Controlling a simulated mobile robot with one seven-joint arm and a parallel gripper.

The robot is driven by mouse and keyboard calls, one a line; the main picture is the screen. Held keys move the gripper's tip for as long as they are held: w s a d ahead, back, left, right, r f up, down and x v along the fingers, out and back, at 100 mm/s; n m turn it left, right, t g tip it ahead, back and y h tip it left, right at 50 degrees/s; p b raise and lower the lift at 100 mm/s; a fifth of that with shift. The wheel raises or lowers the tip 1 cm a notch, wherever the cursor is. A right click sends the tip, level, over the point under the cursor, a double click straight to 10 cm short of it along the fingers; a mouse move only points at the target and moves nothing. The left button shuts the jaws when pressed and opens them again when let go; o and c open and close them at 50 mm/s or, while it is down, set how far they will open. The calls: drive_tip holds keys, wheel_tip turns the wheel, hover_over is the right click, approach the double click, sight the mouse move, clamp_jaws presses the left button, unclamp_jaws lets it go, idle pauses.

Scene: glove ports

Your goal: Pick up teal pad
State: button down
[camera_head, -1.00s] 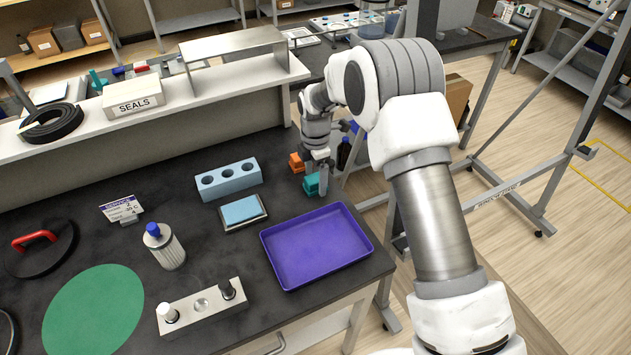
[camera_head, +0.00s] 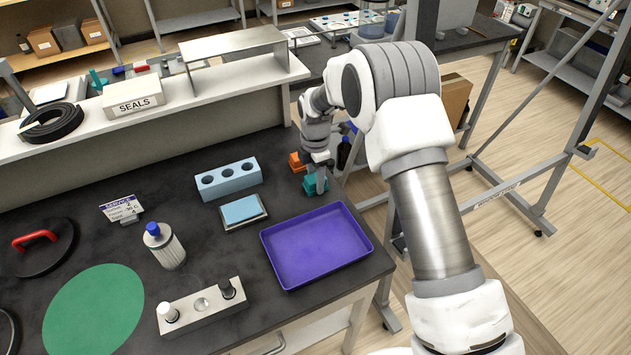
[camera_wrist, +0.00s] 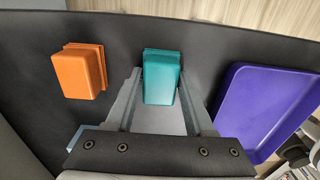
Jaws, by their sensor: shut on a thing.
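The teal pad (camera_head: 309,187) is near the back right of the dark bench, behind the purple tray. In the wrist view the teal pad (camera_wrist: 161,76) is a small block between my two fingers. My gripper (camera_head: 315,184) is shut on it, one finger at each side, as the wrist view of my gripper (camera_wrist: 160,84) shows. Part of the pad is hidden behind a finger in the head view. Whether the pad touches the bench or is slightly above it, I cannot tell.
An orange block (camera_head: 297,162) stands close to the left of the pad and also shows in the wrist view (camera_wrist: 80,71). The purple tray (camera_head: 316,246) is empty.

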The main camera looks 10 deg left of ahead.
drive_tip(key=shift+r, duration=0.5)
drive_tip(key=r, duration=0.2)
drive_tip(key=d+r+b, duration=0.1)
drive_tip(key=shift+s+d+r, duration=0.1)
drive_tip(key=shift+s+r, duration=0.15)
drive_tip(key=shift+r, duration=0.15)
drive_tip(key=s+d+r, duration=0.5)
drive_tip(key=d+r, duration=0.1)
drive_tip(key=d, duration=0.3)
drive_tip(key=shift+b, duration=0.45)
drive_tip(key=shift+r, duration=0.1)
drive_tip(key=c, duration=0.8)
unclamp_jaws()
drive_tip(key=shift+c, duration=0.2)
drive_tip(key=c, duration=0.6)
drive_tip(key=shift+a, duration=0.1)
